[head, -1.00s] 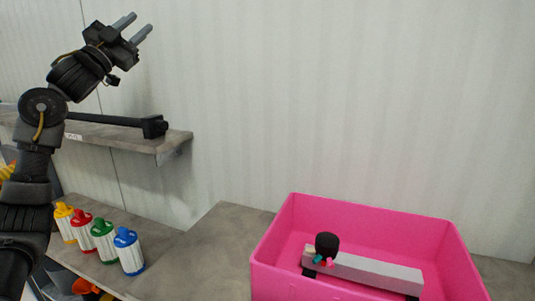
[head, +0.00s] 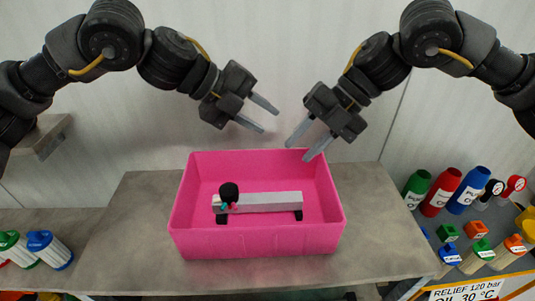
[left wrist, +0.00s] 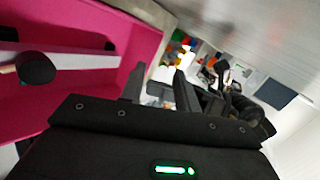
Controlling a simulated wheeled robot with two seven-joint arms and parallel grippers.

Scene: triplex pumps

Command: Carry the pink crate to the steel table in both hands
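The pink crate (head: 258,240) stands on a grey bench top in the middle of the head view. A grey bar (head: 262,202) with a black knob at its left end lies inside it. My left gripper (head: 270,117) is above the crate's far rim, fingers apart and empty. My right gripper (head: 303,147) is open, its fingers near the far rim at the right; I cannot tell whether they touch it. In the left wrist view the crate (left wrist: 140,40) fills the upper left, beside the open left fingers (left wrist: 160,88).
The grey bench top (head: 120,240) has free room left of the crate. Green, red and blue bottles (head: 440,192) and small coloured blocks stand at the right by a sign (head: 470,292). A shelf (head: 42,135) is on the left wall.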

